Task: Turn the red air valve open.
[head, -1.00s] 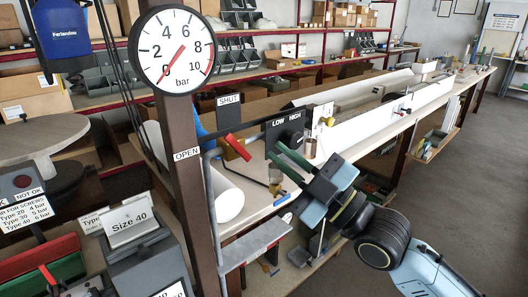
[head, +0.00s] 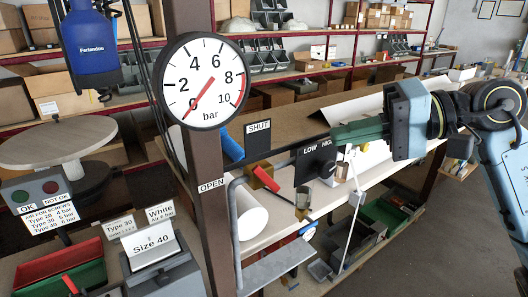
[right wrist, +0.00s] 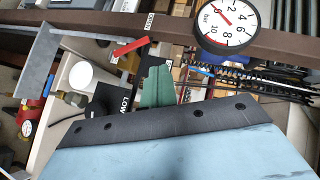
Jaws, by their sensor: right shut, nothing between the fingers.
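The red valve handle (head: 265,179) sits below the SHUT sign (head: 258,137) and to the right of the OPEN sign (head: 211,186), slanting down to the right. It also shows in the right wrist view (right wrist: 131,47). The pressure gauge (head: 198,88) on the brown post has its red needle at 0. My right gripper (head: 334,135) has its green fingers together and empty, pointing left. They are to the right of the handle and higher in the picture, apart from it. In the right wrist view the fingers (right wrist: 155,82) appear below the handle. My left gripper is not in view.
A black LOW/HIGH box (head: 315,164) is just below my right fingers in the picture. A grey bracket (head: 275,268) and pipe stand below the handle. A white roll (head: 252,222) lies on the bench. The brown post (head: 190,25) rises left of the handle.

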